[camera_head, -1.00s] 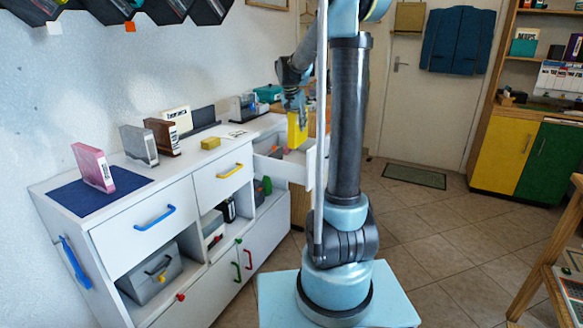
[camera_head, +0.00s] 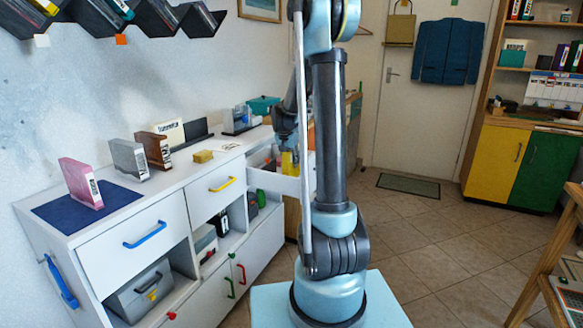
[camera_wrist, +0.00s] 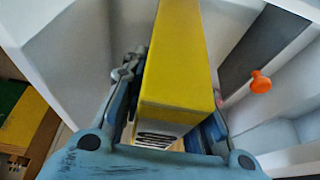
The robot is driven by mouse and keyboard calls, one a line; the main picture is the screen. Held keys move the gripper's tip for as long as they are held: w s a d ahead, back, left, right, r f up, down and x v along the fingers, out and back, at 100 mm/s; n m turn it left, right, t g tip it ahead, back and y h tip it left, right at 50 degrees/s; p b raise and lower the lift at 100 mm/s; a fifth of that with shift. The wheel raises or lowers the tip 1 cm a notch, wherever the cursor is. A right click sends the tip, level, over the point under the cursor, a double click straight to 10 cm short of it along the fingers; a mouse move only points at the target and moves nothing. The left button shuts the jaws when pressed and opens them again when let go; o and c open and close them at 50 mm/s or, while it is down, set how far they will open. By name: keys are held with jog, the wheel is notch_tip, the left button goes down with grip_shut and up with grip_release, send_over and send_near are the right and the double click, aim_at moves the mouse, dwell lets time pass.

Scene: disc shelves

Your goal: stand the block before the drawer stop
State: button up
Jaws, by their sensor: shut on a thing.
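My gripper (camera_head: 288,148) is shut on a yellow case (camera_head: 290,163) with a striped white end. In the wrist view my gripper (camera_wrist: 172,115) has a finger on each side of this yellow case (camera_wrist: 176,62). It holds the case upright at the open white drawer (camera_head: 278,184), partly hidden by the drawer's wall and my arm. A small dull-yellow block (camera_head: 203,156) lies on the white cabinet top, apart from my gripper. An orange knob (camera_wrist: 260,82) shows beside a dark grey strip; I cannot tell if it is the drawer stop.
On the cabinet (camera_head: 150,212) stand a pink case (camera_head: 80,184) on a blue mat (camera_head: 120,197), a grey case (camera_head: 129,160) and a brown case (camera_head: 153,150). Dark wall racks hang above. Tiled floor is clear to the right; a wooden table (camera_head: 545,275) stands at the far right.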

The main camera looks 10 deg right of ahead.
jog(key=shift+f, duration=1.25)
jog(key=o, duration=1.1)
jog(key=shift+c, duration=0.2)
